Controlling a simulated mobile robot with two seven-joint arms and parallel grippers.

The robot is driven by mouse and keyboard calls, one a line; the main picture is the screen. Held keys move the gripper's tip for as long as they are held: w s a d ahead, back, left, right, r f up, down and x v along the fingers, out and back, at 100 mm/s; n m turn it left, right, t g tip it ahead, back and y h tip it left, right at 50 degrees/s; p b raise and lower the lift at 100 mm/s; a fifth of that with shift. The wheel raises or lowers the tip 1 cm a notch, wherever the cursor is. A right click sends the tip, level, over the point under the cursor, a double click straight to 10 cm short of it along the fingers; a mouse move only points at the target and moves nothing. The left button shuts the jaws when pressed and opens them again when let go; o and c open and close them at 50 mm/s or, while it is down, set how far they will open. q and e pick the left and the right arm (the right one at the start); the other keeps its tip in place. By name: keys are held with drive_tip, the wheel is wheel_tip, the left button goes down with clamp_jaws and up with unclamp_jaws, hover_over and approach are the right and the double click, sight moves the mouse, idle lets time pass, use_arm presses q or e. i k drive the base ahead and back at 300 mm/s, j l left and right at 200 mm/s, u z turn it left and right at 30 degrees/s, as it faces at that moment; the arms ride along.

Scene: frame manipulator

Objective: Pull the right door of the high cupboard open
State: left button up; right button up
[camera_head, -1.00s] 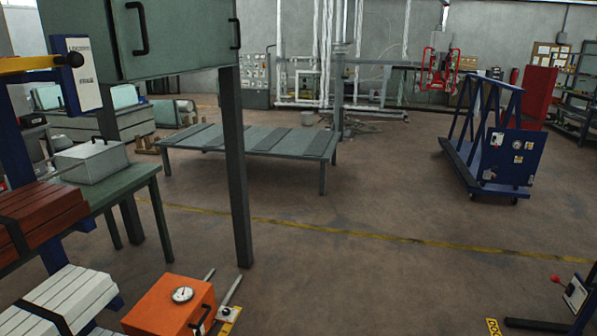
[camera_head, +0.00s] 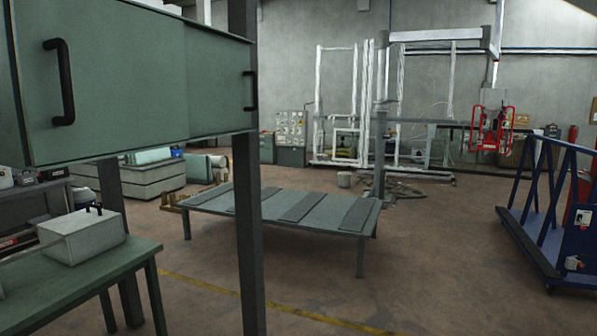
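The high cupboard (camera_head: 130,95) is a grey-green box on dark posts at the upper left, partly cut off by the picture's left and top edges. Its front has two black bar handles. One handle (camera_head: 60,82) is on the left part of the front, and the other handle (camera_head: 250,90) is at the right part's far edge. The right door (camera_head: 216,82) looks closed, with no visible gap. Neither of my grippers is in view, so their state does not show.
A dark post (camera_head: 249,220) stands below the cupboard's right end. A green table (camera_head: 75,285) with a grey metal box (camera_head: 82,237) is at lower left. A low slatted platform (camera_head: 280,208) stands behind the post. A blue frame cart (camera_head: 545,240) is at right. The floor at front right is clear.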

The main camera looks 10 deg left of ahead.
sight(218, 73)
drive_tip(key=i+u, duration=0.3)
drive_tip(key=i+l+u, duration=0.3)
drive_tip(key=i, duration=0.2)
drive_tip(key=i+l+u, duration=0.3)
drive_tip(key=i+j, duration=0.1)
